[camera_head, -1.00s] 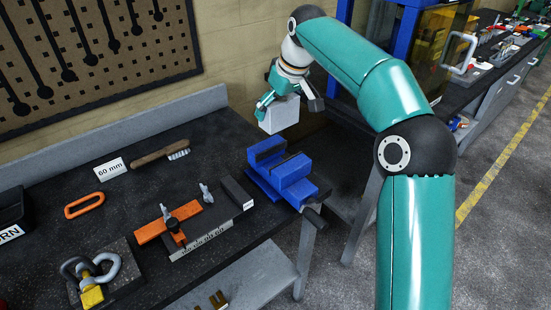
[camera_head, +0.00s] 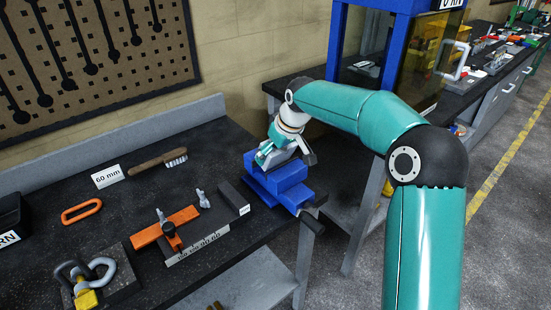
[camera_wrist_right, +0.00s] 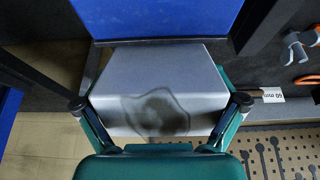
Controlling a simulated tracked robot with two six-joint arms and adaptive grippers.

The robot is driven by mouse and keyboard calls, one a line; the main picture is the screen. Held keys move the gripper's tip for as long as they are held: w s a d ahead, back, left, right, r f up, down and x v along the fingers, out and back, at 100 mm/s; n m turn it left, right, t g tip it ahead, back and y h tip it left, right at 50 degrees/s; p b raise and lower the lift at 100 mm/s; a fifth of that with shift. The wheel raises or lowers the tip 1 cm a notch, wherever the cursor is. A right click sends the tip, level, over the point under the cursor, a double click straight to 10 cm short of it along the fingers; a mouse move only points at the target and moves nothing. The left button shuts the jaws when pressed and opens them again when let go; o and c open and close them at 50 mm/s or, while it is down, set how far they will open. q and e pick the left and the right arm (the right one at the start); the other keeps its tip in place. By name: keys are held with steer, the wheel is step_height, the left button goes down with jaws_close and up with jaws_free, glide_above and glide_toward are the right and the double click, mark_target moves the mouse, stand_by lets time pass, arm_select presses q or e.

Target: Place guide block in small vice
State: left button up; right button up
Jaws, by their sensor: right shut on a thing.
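The grey guide block (camera_wrist_right: 160,72) fills the middle of the right wrist view, between the fingers of my right gripper (camera_wrist_right: 162,105), which is shut on it. In the head view my right gripper (camera_head: 284,155) is low over the small blue vice (camera_head: 288,191) at the table's right end, and hides most of the block and the rear of the vice. In the wrist view the blue vice (camera_wrist_right: 155,18) lies close beyond the block's upper edge. I cannot tell whether the block sits between the jaws. My left gripper is not in view.
A "60 mm" card (camera_head: 108,175) stands behind.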

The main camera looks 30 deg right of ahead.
steer(key=shift+s+a+f, duration=0.1)
steer(key=shift+a+f, duration=0.1)
steer(key=shift+f, duration=1.05)
steer(key=o, duration=1.4)
steer(key=shift+f+g, duration=0.2)
steer(key=shift+g, duration=0.1)
steer(key=shift+r, duration=0.45)
steer(key=v, duration=1)
steer(key=shift+w+d+r, duration=0.15)
steer(key=shift+w+r, duration=0.1)
steer(key=shift+w, duration=0.1)
steer(key=shift+s+r, duration=0.15)
steer(key=shift+r, duration=0.1)
